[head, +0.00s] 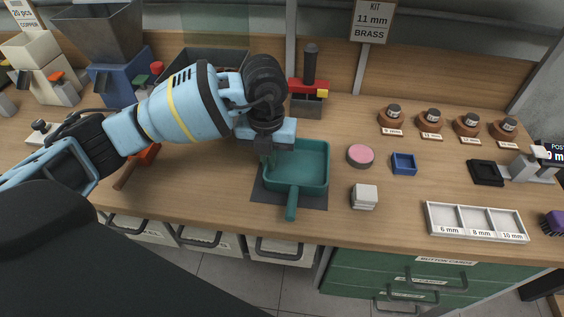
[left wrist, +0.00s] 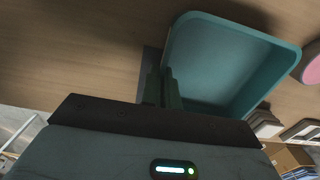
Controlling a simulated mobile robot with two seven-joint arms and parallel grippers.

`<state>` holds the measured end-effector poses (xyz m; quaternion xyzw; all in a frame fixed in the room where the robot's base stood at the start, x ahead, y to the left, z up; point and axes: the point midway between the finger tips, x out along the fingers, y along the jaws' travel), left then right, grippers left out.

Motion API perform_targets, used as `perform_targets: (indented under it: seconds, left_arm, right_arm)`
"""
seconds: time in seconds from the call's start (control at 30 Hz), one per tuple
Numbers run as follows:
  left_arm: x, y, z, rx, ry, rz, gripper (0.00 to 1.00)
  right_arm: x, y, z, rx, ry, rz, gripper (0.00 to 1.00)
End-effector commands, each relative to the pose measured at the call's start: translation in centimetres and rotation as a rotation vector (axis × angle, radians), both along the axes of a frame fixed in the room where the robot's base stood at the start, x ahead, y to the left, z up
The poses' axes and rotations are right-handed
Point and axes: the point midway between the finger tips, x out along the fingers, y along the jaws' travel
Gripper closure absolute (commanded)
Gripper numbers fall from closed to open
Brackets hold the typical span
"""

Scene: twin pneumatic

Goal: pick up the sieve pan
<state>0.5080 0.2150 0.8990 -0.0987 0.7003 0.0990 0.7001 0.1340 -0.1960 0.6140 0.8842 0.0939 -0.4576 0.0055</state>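The teal sieve pan (head: 312,157) is a square open tray with a handle (head: 292,205) pointing toward the front edge of the bench. It sits over a dark square mat (head: 262,194). My left gripper (head: 268,155) comes down at the pan's left side wall. In the left wrist view, its two fingers (left wrist: 163,90) are close together, with the wall of the pan (left wrist: 225,60) running in between them. The fingertips are partly hidden in the head view. I cannot tell whether the pan is lifted off the mat. My right gripper is not in view.
Right of the pan are a pink disc (head: 360,156), a blue tray (head: 404,163) and a white block (head: 364,196). A white labelled three-part tray (head: 476,222) lies farther right. A red-and-black press (head: 309,85) stands behind the pan. An orange-ended tool (head: 143,157) lies left.

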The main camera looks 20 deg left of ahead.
Motion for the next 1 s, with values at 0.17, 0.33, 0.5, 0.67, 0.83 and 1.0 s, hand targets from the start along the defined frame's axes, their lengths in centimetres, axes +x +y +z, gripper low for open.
perform_targets:
  seconds: [0.17,0.33,0.5,0.67,0.83,1.0]
  left_arm:
    - [0.1,0.0,1.0,-0.002,-0.005,0.000,1.00]
    - [0.1,0.0,3.1,-0.002,-0.006,-0.001,1.00]
    - [-2.4,-0.2,3.7,-0.002,-0.002,-0.005,1.00]
    - [-6.1,-0.6,4.1,-0.001,-0.001,-0.006,1.00]
    - [-9.9,-1.0,4.4,-0.001,-0.001,-0.005,1.00]
    - [-12.9,-1.4,4.7,-0.002,-0.002,-0.003,1.00]
  right_arm:
    - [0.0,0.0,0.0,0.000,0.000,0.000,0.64]
    - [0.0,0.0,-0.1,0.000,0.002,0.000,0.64]
    - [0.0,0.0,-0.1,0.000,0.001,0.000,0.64]
    - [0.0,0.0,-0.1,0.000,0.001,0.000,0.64]
    - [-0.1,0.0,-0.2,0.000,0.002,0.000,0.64]
    - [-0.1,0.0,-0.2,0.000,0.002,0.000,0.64]
